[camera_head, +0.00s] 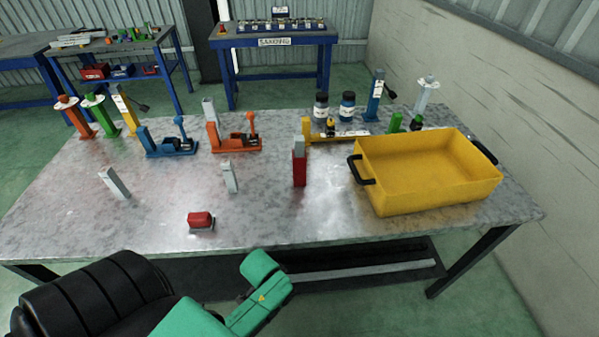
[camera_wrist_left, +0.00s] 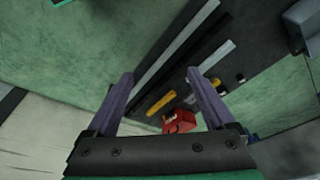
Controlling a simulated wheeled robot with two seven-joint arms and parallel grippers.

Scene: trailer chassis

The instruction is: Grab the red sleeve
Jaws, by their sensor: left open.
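A red sleeve (camera_head: 299,170) stands upright on the steel table, right of its middle, with a grey post end showing above it. A second, low red piece (camera_head: 201,219) sits on a small grey base near the front edge. My left gripper (camera_wrist_left: 159,75) shows in the left wrist view with its two fingers wide apart and nothing between them. It points at the area below the tabletop, away from the red sleeve. A red object (camera_wrist_left: 180,122) shows beyond its fingers; I cannot tell what it is. My right gripper is not in view.
A yellow bin (camera_head: 425,172) with black handles stands at the table's right. Grey posts (camera_head: 114,183) (camera_head: 229,177) stand left of the sleeve. Orange (camera_head: 234,140) and blue (camera_head: 170,144) clamps are behind. The tabletop (camera_head: 150,220) is clear at front left.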

